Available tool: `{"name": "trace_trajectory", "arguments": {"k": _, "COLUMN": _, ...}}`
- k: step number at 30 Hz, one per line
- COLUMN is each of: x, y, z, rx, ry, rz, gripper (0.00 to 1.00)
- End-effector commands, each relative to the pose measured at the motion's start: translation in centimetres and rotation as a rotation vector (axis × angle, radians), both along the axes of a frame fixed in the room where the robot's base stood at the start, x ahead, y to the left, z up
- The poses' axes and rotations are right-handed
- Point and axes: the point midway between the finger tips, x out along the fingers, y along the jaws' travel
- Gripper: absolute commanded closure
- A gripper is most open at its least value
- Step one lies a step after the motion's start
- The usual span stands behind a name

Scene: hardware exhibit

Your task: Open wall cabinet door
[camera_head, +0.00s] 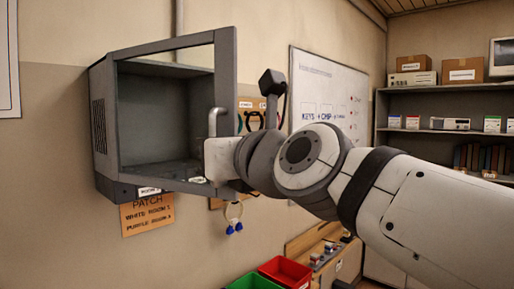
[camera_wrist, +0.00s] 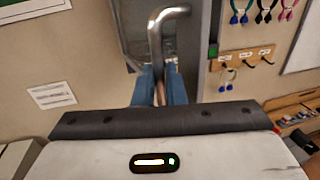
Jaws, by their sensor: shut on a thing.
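The grey wall cabinet (camera_head: 101,130) hangs on the wall at the left of the head view, with a vented side. Its framed door (camera_head: 226,75) has a see-through middle, and the dark inside shows through it. The door's right edge appears to stand out from the cabinet body, hinged at the left, so it looks partly open. My gripper (camera_head: 212,150) is at the door's right edge, on the bent metal handle (camera_head: 213,119). In the wrist view, the blue fingers of my gripper (camera_wrist: 160,86) close around the lower part of the handle (camera_wrist: 156,40).
A whiteboard (camera_head: 325,85) is behind my arm. Red (camera_head: 288,271) and green (camera_head: 250,282) bins stand below. Loaded shelves (camera_head: 450,83) are at the right.

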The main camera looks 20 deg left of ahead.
Motion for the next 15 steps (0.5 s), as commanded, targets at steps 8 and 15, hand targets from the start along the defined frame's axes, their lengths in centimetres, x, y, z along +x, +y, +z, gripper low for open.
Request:
{"name": "trace_trajectory", "arguments": {"k": 8, "x": 0.17, "y": -0.30, "z": 0.51, "rx": 0.007, "ry": -0.006, "rz": -0.007, "gripper": 0.89}}
{"name": "trace_trajectory", "arguments": {"k": 15, "x": 0.36, "y": -0.57, "z": 0.35, "rx": 0.005, "ry": -0.004, "rz": -0.012, "gripper": 0.69}}
